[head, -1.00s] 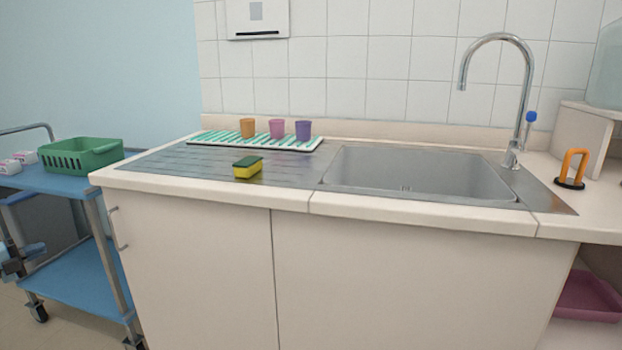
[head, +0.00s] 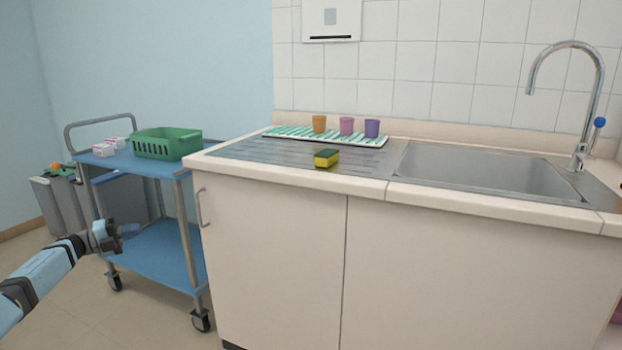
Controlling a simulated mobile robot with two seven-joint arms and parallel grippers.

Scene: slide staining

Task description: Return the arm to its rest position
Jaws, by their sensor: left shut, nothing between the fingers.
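My left arm comes in from the lower left in the head view. Its gripper (head: 128,231) is shut and empty, in front of the blue trolley and apart from the cabinet. The fingertips are small and hard to make out against the trolley's lower shelf. My right gripper is not in view.
The blue trolley (head: 157,250) stands left of the counter, with a green basket (head: 167,146) and small white boxes (head: 104,150) on top. A sponge (head: 326,158), several cups on a striped mat (head: 284,133) and a sink (head: 480,172) are on the counter. Floor at lower left is clear.

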